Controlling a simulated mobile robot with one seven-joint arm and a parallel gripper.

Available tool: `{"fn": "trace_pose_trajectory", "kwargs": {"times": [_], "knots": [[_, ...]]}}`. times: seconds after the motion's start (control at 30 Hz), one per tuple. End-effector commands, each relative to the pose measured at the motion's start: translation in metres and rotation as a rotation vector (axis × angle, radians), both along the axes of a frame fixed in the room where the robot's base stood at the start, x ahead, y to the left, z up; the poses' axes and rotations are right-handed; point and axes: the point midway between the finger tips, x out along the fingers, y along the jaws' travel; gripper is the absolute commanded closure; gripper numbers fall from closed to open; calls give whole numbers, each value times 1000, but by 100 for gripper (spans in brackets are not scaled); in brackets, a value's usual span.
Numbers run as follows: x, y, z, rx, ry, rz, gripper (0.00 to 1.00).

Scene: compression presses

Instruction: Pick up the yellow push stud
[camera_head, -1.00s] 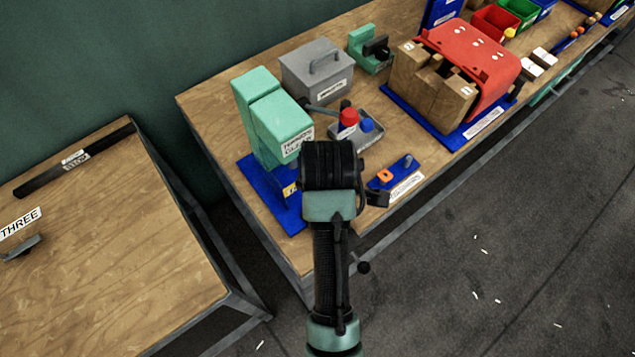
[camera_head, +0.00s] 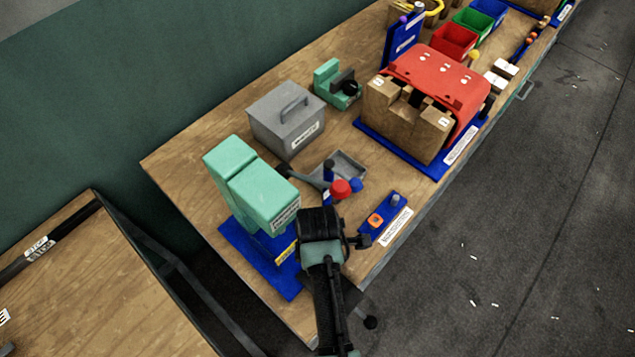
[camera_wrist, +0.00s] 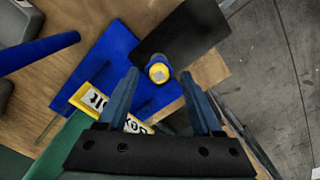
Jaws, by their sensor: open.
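A round stud with a yellow end and pale centre (camera_wrist: 158,70) stands up in the wrist view, at the edge of a blue base plate (camera_wrist: 108,62). It appears to be the yellow push stud. My gripper (camera_wrist: 159,74) is open, with one blue finger to each side of the stud's line; contact is not seen. In the head view my gripper (camera_head: 322,222) is beside the front of the green press (camera_head: 250,190), above the table's near edge. My wrist hides the stud there.
A red knob (camera_head: 340,188) and a grey tray (camera_head: 350,160) are close behind my gripper. A blue board with an orange piece (camera_head: 376,220) lies to its right. A grey box (camera_head: 285,118) and the red-covered wooden fixture (camera_head: 435,85) stand farther back.

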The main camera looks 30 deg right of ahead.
Motion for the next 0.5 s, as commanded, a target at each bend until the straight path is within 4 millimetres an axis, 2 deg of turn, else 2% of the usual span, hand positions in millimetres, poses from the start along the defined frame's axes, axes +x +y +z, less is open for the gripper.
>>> {"fn": "trace_pose_trajectory", "kwargs": {"times": [0.3,0.5], "knots": [[0,0,-6,-1,-2,0,33],[0,0,-6,-1,-2,0,69]]}}
